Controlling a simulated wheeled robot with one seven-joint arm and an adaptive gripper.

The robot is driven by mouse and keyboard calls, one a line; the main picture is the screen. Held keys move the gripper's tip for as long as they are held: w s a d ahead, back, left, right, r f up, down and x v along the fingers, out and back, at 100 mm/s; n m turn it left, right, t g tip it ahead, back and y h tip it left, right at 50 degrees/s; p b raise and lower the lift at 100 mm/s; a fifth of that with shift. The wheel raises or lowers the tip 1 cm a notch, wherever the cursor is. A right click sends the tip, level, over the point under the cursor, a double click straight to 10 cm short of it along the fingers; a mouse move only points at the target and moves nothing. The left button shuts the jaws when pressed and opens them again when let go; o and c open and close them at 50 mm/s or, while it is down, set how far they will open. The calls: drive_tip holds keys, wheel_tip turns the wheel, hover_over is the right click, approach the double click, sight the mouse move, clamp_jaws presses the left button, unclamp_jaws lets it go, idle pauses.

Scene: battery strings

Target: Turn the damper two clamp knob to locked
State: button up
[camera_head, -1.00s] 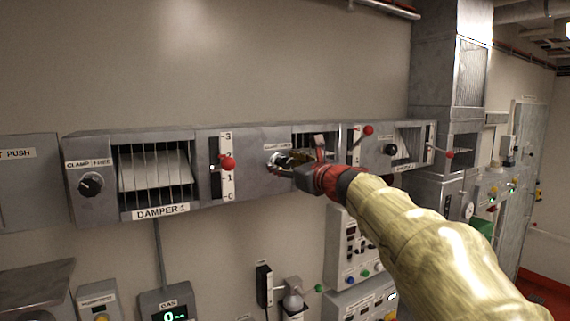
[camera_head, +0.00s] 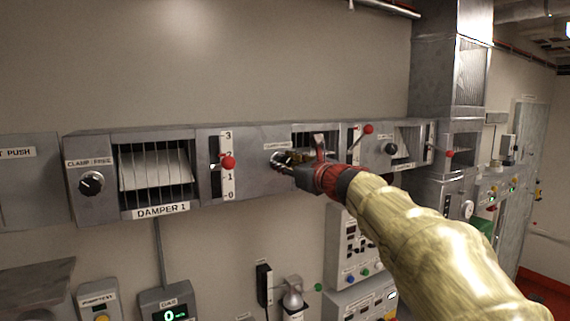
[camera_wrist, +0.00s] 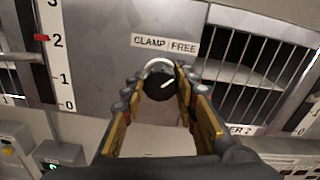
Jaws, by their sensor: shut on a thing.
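The damper two clamp knob (camera_wrist: 158,84) is a round black dial with a white mark on a pale ring, below a label (camera_wrist: 165,44) reading CLAMP | FREE. The mark lies toward the lower right of the knob in the wrist view. My gripper (camera_wrist: 159,80) is shut on the knob, one finger on each side. In the head view my gripper (camera_head: 285,160) reaches the panel left of the damper two grille (camera_head: 316,140); the knob is largely hidden there by the fingers.
The damper one knob (camera_head: 91,184) and its red-tipped lever (camera_head: 228,163) are to the left. Another black knob (camera_head: 390,149) and red-tipped levers (camera_head: 368,129) are to the right. Boxes and a gas display (camera_head: 168,305) sit on the wall below.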

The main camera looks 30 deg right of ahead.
drive_tip(key=n+b, duration=0.4)
drive_tip(key=b, duration=0.1)
drive_tip(key=shift+f+n, duration=0.15)
drive_tip(key=shift+n, duration=0.15)
drive_tip(key=n+b, duration=0.8)
drive_tip(key=n, duration=0.1)
drive_tip(key=shift+n+b, duration=1.7)
drive_tip(key=shift+n, duration=0.5)
drive_tip(key=o, duration=1.2)
drive_tip(key=shift+c, duration=0.2)
